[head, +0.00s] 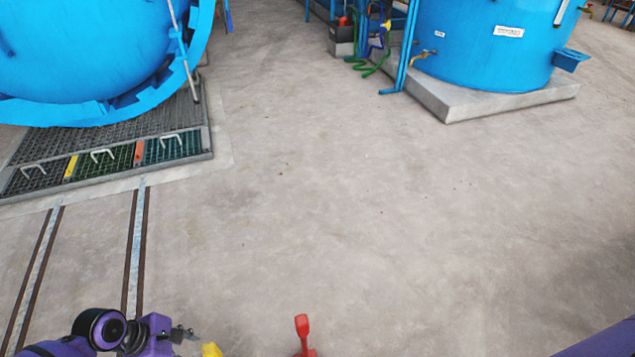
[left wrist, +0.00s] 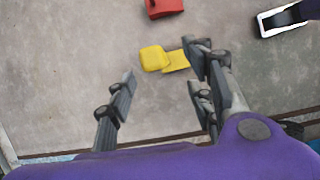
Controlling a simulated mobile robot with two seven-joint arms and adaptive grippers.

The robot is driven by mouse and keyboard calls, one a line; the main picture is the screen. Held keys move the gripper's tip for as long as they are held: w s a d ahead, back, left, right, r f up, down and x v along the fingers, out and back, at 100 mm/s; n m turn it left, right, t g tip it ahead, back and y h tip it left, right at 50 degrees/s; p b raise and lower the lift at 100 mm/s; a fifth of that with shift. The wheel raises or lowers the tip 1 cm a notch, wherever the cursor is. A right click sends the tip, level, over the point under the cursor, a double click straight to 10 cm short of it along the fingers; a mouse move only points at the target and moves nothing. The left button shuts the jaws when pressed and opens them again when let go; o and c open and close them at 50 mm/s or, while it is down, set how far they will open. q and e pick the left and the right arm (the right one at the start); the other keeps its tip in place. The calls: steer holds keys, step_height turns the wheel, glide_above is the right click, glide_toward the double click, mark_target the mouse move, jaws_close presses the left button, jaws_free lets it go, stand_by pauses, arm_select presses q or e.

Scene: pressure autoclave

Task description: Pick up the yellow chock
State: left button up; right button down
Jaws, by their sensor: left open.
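The yellow chock (head: 211,350) shows at the bottom edge of the head view, mostly cut off by the frame. In the left wrist view the chock (left wrist: 154,58) lies on the concrete floor, with a block-like end and a flatter part to its right. My left gripper (head: 183,334) is just left of it in the head view. In the left wrist view my left gripper (left wrist: 161,80) is open and empty, its fingers spread. The right finger overlaps the chock's flat right end in the picture; whether they touch I cannot tell. My right gripper is not in view.
A red chock-like object (head: 303,338) lies to the right of the yellow one; it also shows in the left wrist view (left wrist: 164,7). A black-and-white object (left wrist: 283,18) is at upper right there. Floor rails (head: 134,250) run at left. The middle floor is clear.

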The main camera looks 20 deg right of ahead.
mark_target(204, 350)
arm_select(q)
steer(key=shift+n, duration=0.3)
steer(key=b+x, duration=0.1)
steer(key=x, duration=0.1)
steer(key=b+x, duration=0.1)
steer(key=x, duration=0.4)
steer(key=shift+w+d+f+b, duration=0.2)
steer(key=shift+w+d+b, duration=0.05)
steer(key=shift+w+b, duration=0.15)
steer(key=c, duration=0.4)
jaws_close()
steer(key=shift+r, duration=0.1)
